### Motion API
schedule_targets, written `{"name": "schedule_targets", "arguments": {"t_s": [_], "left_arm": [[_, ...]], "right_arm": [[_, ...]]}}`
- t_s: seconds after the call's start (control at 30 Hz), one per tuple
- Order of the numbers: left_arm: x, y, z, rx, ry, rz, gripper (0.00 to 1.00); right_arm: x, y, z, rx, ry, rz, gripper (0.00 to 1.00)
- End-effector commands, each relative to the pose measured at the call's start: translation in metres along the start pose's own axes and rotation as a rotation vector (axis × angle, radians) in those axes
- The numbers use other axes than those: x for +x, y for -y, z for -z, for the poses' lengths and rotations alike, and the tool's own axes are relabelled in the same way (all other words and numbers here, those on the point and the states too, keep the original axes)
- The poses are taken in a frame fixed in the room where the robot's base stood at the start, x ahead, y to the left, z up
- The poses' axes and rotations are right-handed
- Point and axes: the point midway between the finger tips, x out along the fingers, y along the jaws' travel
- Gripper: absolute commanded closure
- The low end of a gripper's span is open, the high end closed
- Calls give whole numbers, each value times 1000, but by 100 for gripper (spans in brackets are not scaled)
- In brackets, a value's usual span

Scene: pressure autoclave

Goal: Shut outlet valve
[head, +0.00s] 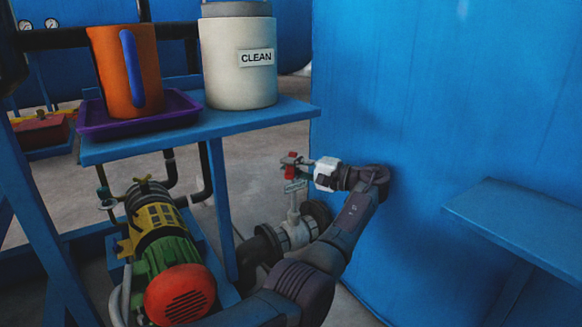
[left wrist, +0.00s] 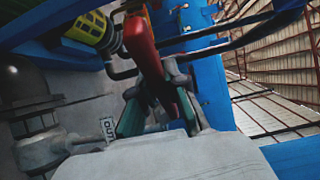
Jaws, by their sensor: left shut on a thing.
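The outlet valve is a grey flanged pipe fitting (head: 298,234) low beside the big blue tank, with an upright stem and a small pale tag (head: 295,186). In the left wrist view the tag (left wrist: 108,128) reads "OUT". Its red handle (head: 290,168) is at the top and also shows in the left wrist view (left wrist: 145,48). My left gripper (head: 303,163) comes in from the right in the head view and is shut on the red handle. In the left wrist view, its fingers (left wrist: 160,108) sit on either side of the handle. My right gripper is not in view.
A green-and-yellow motor pump (head: 165,250) is at left. The blue tank wall (head: 440,110) is close at right.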

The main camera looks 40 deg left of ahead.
Motion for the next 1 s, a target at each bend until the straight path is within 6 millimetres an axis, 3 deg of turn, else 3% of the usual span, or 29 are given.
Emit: {"name": "schedule_targets", "arguments": {"t_s": [0.1, 0.13, 0.3, 0.67, 1.0], "left_arm": [[0, 0, 0, 1, -2, -1, 100], [0, 0, 0, 1, -2, -1, 85], [0, 0, 0, 1, -2, -1, 60], [-7, 0, 1, 1, -4, -1, 60], [-60, 0, 1, 2, -5, -2, 60]], "right_arm": [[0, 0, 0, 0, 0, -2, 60], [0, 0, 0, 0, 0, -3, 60], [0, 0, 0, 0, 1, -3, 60], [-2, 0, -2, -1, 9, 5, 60], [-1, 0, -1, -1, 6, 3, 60]]}}
